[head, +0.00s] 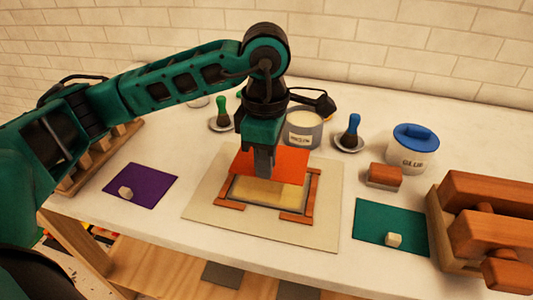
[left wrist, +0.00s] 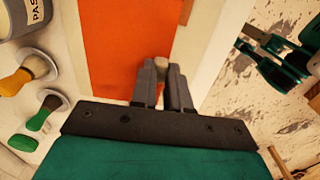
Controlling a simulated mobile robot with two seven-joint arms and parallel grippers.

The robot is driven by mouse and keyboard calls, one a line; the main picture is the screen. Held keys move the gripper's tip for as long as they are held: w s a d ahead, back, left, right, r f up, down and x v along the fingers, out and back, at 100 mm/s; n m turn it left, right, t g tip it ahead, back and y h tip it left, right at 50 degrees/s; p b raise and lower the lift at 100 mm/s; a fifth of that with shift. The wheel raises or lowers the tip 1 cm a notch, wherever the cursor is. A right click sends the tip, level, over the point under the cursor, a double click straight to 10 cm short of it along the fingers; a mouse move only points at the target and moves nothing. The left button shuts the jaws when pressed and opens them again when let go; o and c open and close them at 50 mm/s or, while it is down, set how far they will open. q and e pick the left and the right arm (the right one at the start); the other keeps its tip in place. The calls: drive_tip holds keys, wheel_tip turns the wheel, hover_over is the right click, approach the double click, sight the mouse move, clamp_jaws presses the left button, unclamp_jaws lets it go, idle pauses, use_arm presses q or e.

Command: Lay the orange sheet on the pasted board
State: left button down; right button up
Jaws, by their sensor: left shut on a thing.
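The orange sheet (head: 292,165) is in my left gripper (head: 264,172), which is shut on the small pale block (left wrist: 162,64) on the sheet. In the left wrist view the sheet (left wrist: 125,40) spreads out beyond the fingers. In the head view the sheet overlaps the back part of the pasted board (head: 265,193), whose front part shows pale yellow. It looks held above the board; the exact gap cannot be told. Red-brown wooden guides (head: 297,217) stand around the board on a beige mat (head: 205,206). My right gripper is not seen.
A purple sheet (head: 150,182) lies left and a teal sheet (head: 378,227) right, each with a pale block. Behind stand a paste pot (head: 304,130), brushes on dishes and a glue tub (head: 408,150). A wooden roller stand (head: 485,230) is at the right edge.

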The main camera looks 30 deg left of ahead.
use_arm(q)
drive_tip(key=shift+f+b, duration=1.45)
drive_tip(key=shift+f, duration=0.95)
drive_tip(key=shift+f+b, duration=0.7)
drive_tip(key=shift+f+b, duration=0.2)
drive_tip(key=shift+b, duration=0.65)
drive_tip(key=c, duration=0.7)
unclamp_jaws()
drive_tip(key=shift+r, duration=0.15)
